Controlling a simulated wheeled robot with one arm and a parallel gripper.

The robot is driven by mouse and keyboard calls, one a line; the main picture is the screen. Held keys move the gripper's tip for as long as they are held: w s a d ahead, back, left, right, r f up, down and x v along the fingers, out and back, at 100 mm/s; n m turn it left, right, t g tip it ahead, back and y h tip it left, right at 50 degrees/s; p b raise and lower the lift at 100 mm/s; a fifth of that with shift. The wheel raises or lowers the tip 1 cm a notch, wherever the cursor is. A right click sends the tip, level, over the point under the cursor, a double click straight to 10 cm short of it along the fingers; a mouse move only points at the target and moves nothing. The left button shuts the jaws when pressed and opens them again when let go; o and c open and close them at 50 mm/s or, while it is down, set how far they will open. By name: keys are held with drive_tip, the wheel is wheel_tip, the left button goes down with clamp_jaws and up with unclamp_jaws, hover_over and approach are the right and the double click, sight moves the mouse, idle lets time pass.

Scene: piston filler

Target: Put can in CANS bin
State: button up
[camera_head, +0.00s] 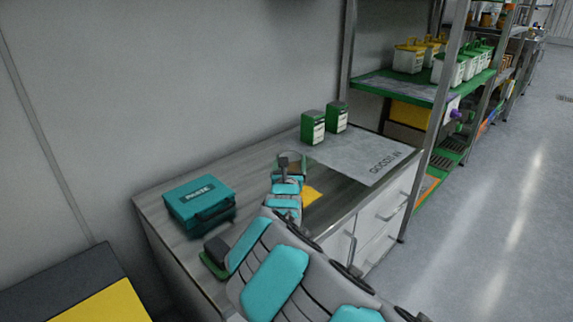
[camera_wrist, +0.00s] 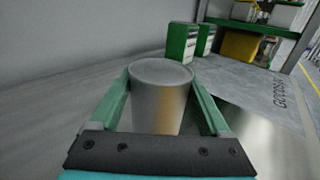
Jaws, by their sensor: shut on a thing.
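A plain grey metal can (camera_wrist: 160,95) stands upright between the two green fingers of my gripper (camera_wrist: 161,88) in the wrist view. The fingers are shut on its sides, and its round top faces up. In the head view the can (camera_head: 292,157) is small and partly hidden by my gripper (camera_head: 290,168), over the middle of the wooden counter (camera_head: 165,205). I cannot tell whether its base touches the counter. No bin with a readable CANS label shows in either view.
A teal case (camera_head: 200,200) sits at the counter's left. A metal rack (camera_head: 425,90) with green shelves and containers rises at right. Open floor (camera_head: 500,220) lies right of it.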

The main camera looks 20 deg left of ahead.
drive_tip(key=shift+f, duration=0.15)
drive_tip(key=o, duration=1.3)
